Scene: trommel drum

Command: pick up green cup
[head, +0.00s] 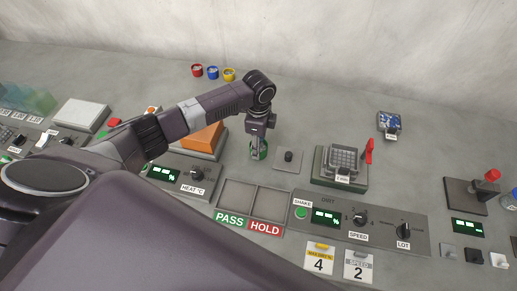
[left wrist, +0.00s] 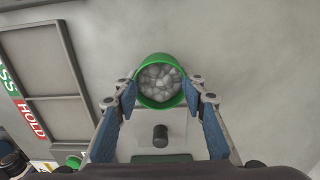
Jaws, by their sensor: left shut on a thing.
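The green cup (left wrist: 161,57) is in the left wrist view, filled with grey-white stones. My left gripper (left wrist: 160,90) is shut on it, with a blue-padded finger against each side. In the head view the green cup (head: 259,151) shows low between the fingers of my left gripper (head: 258,146), which points down. It is behind the PASS and HOLD trays. I cannot tell whether the cup touches the table. My right gripper is not in view.
The PASS/HOLD trays (head: 256,185) lie in front of the cup. A plate with a black knob (head: 289,156) is just right of it, then the sieve unit (head: 343,160). Red (head: 197,71), blue (head: 213,73) and yellow (head: 229,74) cups stand at the back.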

